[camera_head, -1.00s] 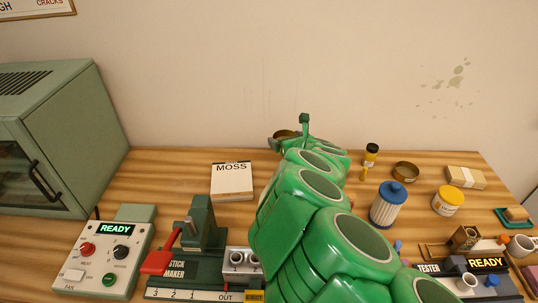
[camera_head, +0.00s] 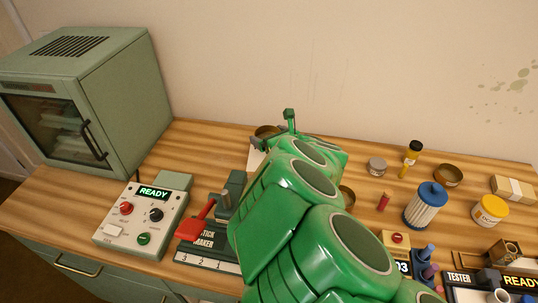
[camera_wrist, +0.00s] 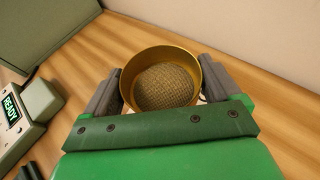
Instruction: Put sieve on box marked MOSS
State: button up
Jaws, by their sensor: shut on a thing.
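My gripper (camera_wrist: 162,92) is shut on the sieve (camera_wrist: 166,76), a round brass ring with a grey-brown mesh floor, held between the two grey fingers. In the head view the sieve (camera_head: 266,131) shows as a small brown ring at the far end of my green arm. The white box marked MOSS (camera_head: 255,160) is mostly hidden behind my gripper and arm, with its label out of sight. The sieve appears over or just behind the box; I cannot tell the gap between them.
A green cabinet (camera_head: 120,80) stands at the left, with a READY control panel (camera_head: 143,218) in front. A press with a red lever (camera_head: 194,228) is nearer me. A blue-capped jar (camera_head: 425,207), another brass ring (camera_head: 448,174) and a yellow-labelled pot (camera_head: 489,211) stand at the right.

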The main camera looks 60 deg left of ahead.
jog(key=shift+f, duration=3.4)
jog(key=shift+f, duration=0.1)
jog(key=o, duration=0.8)
jog(key=shift+v, duration=3.85)
jog(key=shift+a, duration=0.1)
